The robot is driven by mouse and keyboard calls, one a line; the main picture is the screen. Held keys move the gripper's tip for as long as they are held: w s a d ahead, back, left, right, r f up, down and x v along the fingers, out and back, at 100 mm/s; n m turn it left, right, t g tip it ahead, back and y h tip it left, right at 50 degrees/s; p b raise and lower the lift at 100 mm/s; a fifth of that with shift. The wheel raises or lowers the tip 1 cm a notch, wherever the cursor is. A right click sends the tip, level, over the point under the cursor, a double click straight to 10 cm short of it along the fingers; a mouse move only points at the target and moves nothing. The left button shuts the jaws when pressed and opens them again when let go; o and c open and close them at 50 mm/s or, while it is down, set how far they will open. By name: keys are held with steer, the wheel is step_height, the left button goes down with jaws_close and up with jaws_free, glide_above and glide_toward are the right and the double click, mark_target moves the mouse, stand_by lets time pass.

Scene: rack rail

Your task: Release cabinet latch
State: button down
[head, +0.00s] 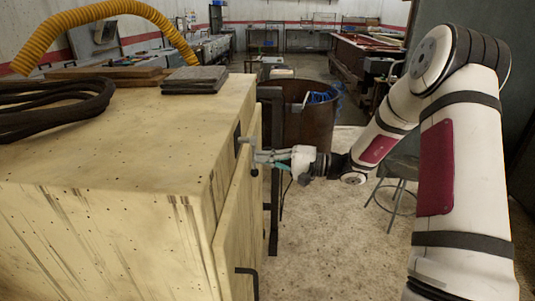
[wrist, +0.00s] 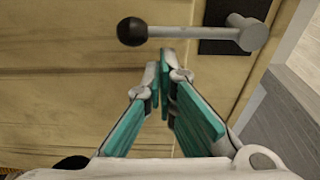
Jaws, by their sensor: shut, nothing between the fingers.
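The pale wooden cabinet (head: 110,150) fills the left of the head view, with its door (head: 238,225) on the right-hand side. The latch (wrist: 190,32) is a grey metal lever with a black ball knob (wrist: 132,31). Its pivot sits over a black plate (wrist: 225,47). In the head view the latch (head: 246,147) is at the upper door edge, with the knob hanging low. My gripper (wrist: 165,72) is shut and empty, its teal-padded fingers together. The fingertips are just below the lever in the wrist view; I cannot tell whether they touch it.
A black handle (head: 248,271) is low on the door. A black hose (head: 50,100) and grey pads (head: 195,79) lie on the cabinet top. A rusty drum (head: 310,115) stands behind my gripper, and a stool (head: 397,180) to the right.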

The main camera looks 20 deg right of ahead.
steer(key=shift+s, duration=0.3)
